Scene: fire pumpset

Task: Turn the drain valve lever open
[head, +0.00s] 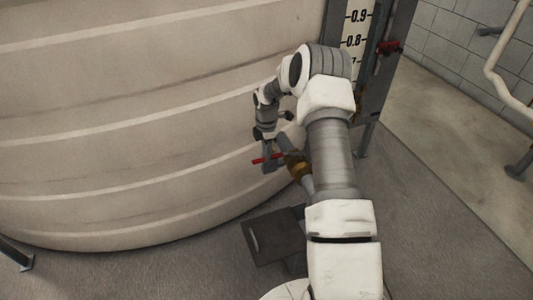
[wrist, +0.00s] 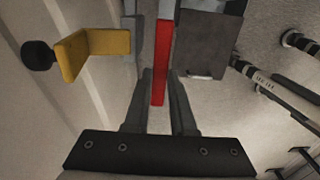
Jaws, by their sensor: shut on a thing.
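The red drain valve lever (head: 260,161) sticks out to the left of the brass valve (head: 297,165), low beside the big beige tank. My gripper (head: 269,163) is at the lever, with its fingers on either side of it. In the wrist view the red lever (wrist: 161,62) runs lengthwise between the two fingers of my gripper (wrist: 157,85), which is shut on it. My arm hides part of the pipe and valve in the head view.
The ribbed tank wall (head: 120,110) fills the left. A level gauge (head: 355,30) on a grey frame stands behind my arm, with another red handle (head: 388,47) beside it.

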